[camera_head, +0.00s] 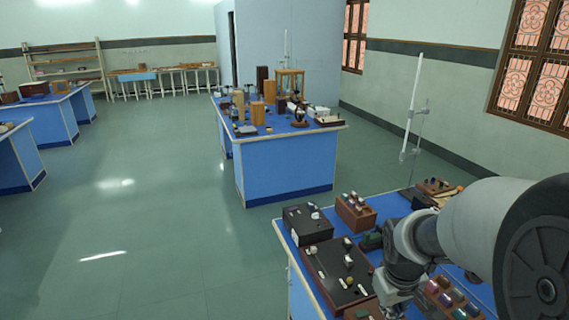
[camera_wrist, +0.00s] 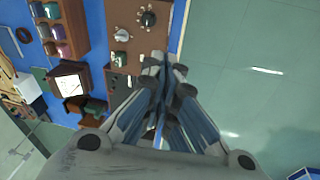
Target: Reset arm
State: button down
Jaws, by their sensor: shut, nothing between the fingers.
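My gripper (camera_wrist: 163,75) shows in the wrist view with its fingers together and nothing between them. It points down over the edge of a blue-topped bench (camera_wrist: 95,15), beside a brown box with knobs (camera_wrist: 140,35). In the head view my grey arm reaches in from the right over the near blue bench (camera_head: 285,235). The gripper's fingertips cannot be made out there.
Another crowded blue bench (camera_head: 285,170) stands behind. Green floor (camera_head: 150,220) at left is clear.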

jog(key=s+a+r+m+t+b, duration=0.1)
jog(key=s+a+r+b, duration=0.1)
jog(key=s, duration=0.4)
jog(key=s+a+r+t+y+b, duration=0.1)
jog(key=s+a+r, duration=0.1)
jog(key=s+a, duration=0.2)
jog(key=s+a+r+m+b, duration=0.1)
jog(key=s+a+r+b, duration=0.1)
jog(key=s, duration=0.6)
jog(key=shift+a+m+t+b, duration=0.3)
jog(key=shift+a+t, duration=0.1)
